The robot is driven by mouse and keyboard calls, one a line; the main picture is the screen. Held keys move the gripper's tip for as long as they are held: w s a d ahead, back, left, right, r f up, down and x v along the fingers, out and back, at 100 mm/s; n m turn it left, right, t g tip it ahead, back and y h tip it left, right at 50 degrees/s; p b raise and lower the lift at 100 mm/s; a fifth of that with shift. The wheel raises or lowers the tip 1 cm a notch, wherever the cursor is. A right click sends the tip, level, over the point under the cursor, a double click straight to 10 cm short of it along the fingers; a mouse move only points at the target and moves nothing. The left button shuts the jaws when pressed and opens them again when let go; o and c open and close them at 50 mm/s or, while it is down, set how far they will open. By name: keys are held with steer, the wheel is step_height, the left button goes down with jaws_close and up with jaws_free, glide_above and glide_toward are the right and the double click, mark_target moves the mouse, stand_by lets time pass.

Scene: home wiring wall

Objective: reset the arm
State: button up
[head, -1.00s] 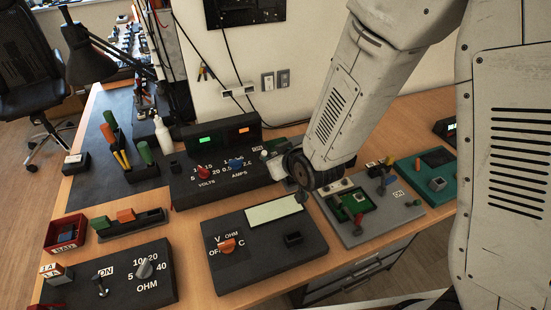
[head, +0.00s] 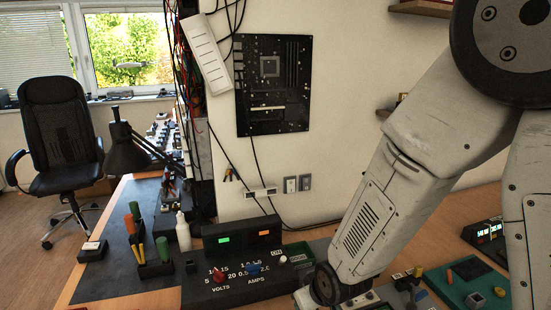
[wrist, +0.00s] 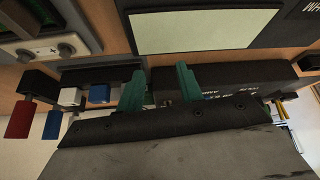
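My gripper (wrist: 160,88) shows in the wrist view as two green fingers, spread apart with nothing seen held between them. Behind the fingers is a dark box (wrist: 225,80) with white lettering. In the head view, my arm comes down from the upper right and its lower end stands by the right side of the black power supply (head: 230,275). The fingers are hidden in the head view. The power supply has green and orange displays, a red knob and a blue knob.
A teal board (head: 470,288) lies at the bench's right. A white bottle (head: 183,232) and green and orange handled tools (head: 134,228) stand left of the supply. A circuit board (head: 272,85) hangs on the wall.

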steer(key=s+d+r+m+g+h, duration=0.1)
steer(key=s+d+r+m+g, duration=0.1)
steer(key=s+d+r, duration=0.7)
steer(key=s+d+r+m+g+h, duration=0.1)
steer(key=s+d+r+m, duration=0.2)
steer(key=s+d+r, duration=0.6)
steer(key=shift+s+r+g, duration=0.4)
steer(key=shift+s+r, duration=1.45)
steer(key=shift+r, duration=2.1)
steer(key=shift+d, duration=0.1)
